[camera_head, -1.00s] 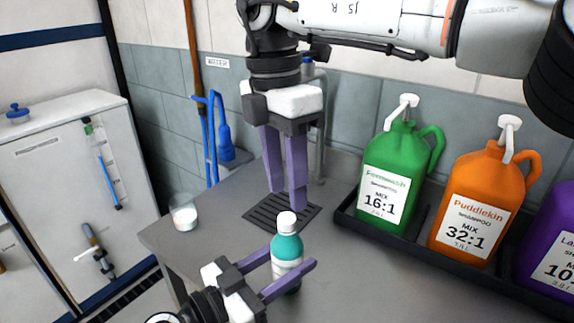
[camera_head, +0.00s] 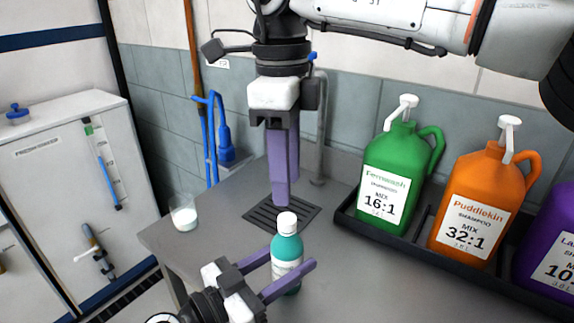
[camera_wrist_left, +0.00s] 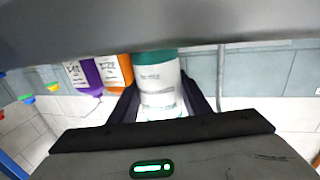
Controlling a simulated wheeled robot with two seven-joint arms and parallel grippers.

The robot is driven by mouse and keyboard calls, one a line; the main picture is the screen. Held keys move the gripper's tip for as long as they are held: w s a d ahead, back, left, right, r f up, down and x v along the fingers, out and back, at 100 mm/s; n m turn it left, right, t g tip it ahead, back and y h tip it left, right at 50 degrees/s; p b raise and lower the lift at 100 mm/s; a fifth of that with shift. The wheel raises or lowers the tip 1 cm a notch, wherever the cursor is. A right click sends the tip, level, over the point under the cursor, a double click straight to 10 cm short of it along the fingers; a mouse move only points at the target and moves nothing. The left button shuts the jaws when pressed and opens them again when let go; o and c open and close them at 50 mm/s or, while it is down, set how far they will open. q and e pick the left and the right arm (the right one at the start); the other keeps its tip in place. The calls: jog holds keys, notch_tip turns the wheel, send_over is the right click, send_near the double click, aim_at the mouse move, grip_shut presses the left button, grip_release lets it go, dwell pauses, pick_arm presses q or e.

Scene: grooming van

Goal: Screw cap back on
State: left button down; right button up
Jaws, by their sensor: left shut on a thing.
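A teal bottle (camera_head: 287,250) with a white label and a white cap (camera_head: 287,222) stands upright on the grey counter. The cap sits on the bottle's neck; how tightly cannot be told. My left gripper (camera_head: 290,262) is shut on the bottle's body, with a finger on each side. The left wrist view also shows the teal bottle (camera_wrist_left: 158,85) between the dark fingers; the cap is not visible there. My right gripper (camera_head: 284,203) points down just above and behind the cap, apart from it. Its purple fingers overlap in this view, so their gap is hidden.
A black tray (camera_head: 400,249) holds green (camera_head: 388,170), orange (camera_head: 480,205) and purple (camera_head: 550,245) pump jugs at the right. A glass (camera_head: 184,214) with white contents stands near the counter's left edge. A drain grate (camera_head: 262,217) lies behind the bottle; front right is clear.

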aim_at(287, 218)
jog(key=n, duration=0.7)
jog(key=shift+r, duration=0.25)
jog(key=n, duration=0.6)
jog(key=shift+r+n, duration=0.25)
jog(key=shift+n, duration=0.05)
jog(key=shift+f, duration=4)
jog(key=shift+c, duration=0.3)
